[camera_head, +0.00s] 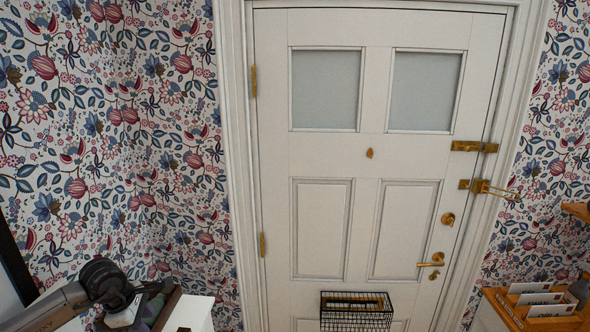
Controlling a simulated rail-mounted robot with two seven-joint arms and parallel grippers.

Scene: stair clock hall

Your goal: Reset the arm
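My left arm comes in at the lower left as a grey link ending in a black joint. A pale grey part shows just below that joint, beside a white cabinet top. I see no fingertips of my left gripper. No fingers of my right gripper show either. A small dark grey shape is cut off at the right edge by the letter rack, and I cannot tell whether it is part of my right arm.
A white panelled door (365,155) stands shut ahead, with brass latches, a brass lever handle (431,260) and a black wire basket (356,311) low on it. A wooden letter rack (502,302) with envelopes is at lower right. A white cabinet (190,314) stands lower left. Floral wallpaper surrounds the door.

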